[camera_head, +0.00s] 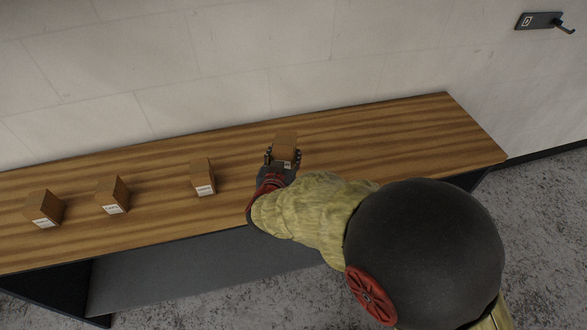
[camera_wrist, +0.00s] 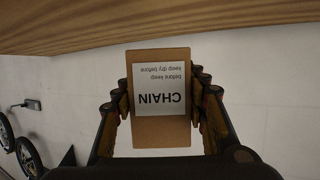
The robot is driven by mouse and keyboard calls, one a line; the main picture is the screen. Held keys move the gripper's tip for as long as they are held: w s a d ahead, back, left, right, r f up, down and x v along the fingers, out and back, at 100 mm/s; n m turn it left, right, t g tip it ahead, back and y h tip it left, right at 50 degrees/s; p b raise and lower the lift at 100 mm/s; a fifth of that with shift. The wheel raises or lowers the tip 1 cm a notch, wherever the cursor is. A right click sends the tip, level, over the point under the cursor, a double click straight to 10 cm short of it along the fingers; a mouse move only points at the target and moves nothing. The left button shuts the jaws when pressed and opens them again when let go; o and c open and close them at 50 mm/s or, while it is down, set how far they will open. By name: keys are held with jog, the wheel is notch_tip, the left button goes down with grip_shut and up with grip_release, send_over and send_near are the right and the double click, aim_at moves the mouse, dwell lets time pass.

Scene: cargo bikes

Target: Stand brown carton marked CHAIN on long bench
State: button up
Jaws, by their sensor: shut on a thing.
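The brown carton marked CHAIN (camera_wrist: 160,142) is between the two fingers of my gripper (camera_wrist: 163,105), which is shut on its sides. Its white label shows upside down in the wrist view. In the head view the carton (camera_head: 285,142) is at or just above the back middle part of the long wooden bench (camera_head: 400,130). My gripper (camera_head: 282,160) reaches it from the front. In the wrist view the wood (camera_wrist: 60,28) lies close to the carton's end; I cannot tell whether they touch.
Three other brown labelled cartons stand on the bench to the left: one nearest (camera_head: 203,177), one further left (camera_head: 113,194) and one at the far left (camera_head: 44,207). The bench's right part is clear. A pale wall (camera_head: 250,60) runs behind it, with a hook (camera_head: 542,21).

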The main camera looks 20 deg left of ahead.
jog(key=w+f, duration=0.1)
jog(key=w+d+f+b, duration=0.1)
jog(key=f, duration=0.1)
jog(key=w+f, duration=0.1)
jog(key=shift+w+d+f+b, duration=0.15)
jog(key=shift+d+f+b, duration=0.1)
jog(key=shift+d+b, duration=0.1)
jog(key=shift+w+d+f, duration=0.25)
jog(key=shift+w+f, duration=0.2)
jog(key=shift+f, duration=0.05)
jog(key=shift+w+f+b, duration=0.2)
jog(key=shift+f+b, duration=0.85)
jog(key=shift+f, duration=0.7)
jog(key=shift+d+f, duration=0.1)
jog(key=shift+f, duration=0.1)
jog(key=o, duration=1.2)
jog(key=shift+o, duration=0.7)
jog(key=shift+r, duration=0.15)
